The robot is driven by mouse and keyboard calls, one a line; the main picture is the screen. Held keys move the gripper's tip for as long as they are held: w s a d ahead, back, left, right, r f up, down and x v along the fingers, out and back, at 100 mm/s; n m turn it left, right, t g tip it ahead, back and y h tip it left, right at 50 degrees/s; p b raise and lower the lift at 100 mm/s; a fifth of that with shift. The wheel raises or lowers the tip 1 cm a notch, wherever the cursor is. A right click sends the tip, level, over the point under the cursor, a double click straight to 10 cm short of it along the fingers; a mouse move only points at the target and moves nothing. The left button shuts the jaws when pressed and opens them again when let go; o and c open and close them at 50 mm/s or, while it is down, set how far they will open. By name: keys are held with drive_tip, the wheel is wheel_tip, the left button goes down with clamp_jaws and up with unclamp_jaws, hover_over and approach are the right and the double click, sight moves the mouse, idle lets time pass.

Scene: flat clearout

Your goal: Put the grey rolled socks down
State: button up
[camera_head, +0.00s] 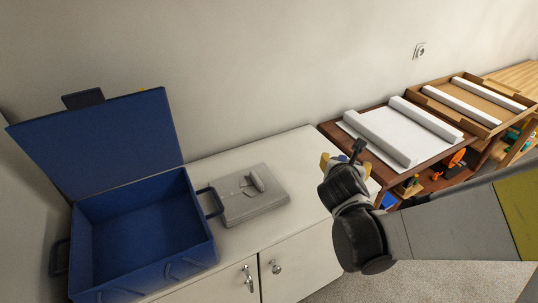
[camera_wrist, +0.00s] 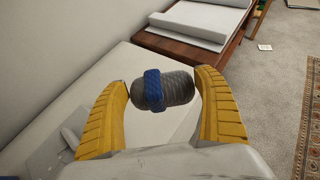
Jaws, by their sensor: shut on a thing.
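The grey rolled socks (camera_wrist: 176,87) with a blue band around them show in the wrist view, between the yellow fingers of my gripper (camera_wrist: 168,92). My gripper is shut on them and holds them over the right part of the white cabinet top (camera_wrist: 120,75). In the head view my gripper (camera_head: 335,165) is above the right end of the white cabinet top (camera_head: 305,160).
An open blue case (camera_head: 145,235) stands on the left, its lid (camera_head: 95,145) raised and its inside empty. A flat grey box (camera_head: 250,205) lies right of it. A brown shelf unit (camera_head: 465,145) with white rolled-edge pads stands on the right. The cabinet top between box and gripper is clear.

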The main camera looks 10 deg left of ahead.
drive_tip(key=w+a+f, duration=0.1)
drive_tip(key=f, duration=0.1)
drive_tip(key=w+a+f, duration=0.1)
drive_tip(key=a+f, duration=0.1)
drive_tip(key=shift+w+a, duration=0.1)
drive_tip(key=shift+w, duration=0.05)
drive_tip(key=shift+w+a+f+n+y, duration=0.2)
drive_tip(key=shift+a+f+n+y, duration=0.1)
drive_tip(key=shift+a+f, duration=0.2)
drive_tip(key=b, duration=0.4)
hover_over(297, 183)
wheel_tip(297, 183, down, 7)
drive_tip(key=shift+a, duration=0.15)
wheel_tip(297, 183, down, 4)
drive_tip(key=b, duration=0.2)
drive_tip(key=shift+b, duration=0.3)
drive_tip(key=shift+s+r, duration=0.1)
drive_tip(key=shift+r, duration=0.1)
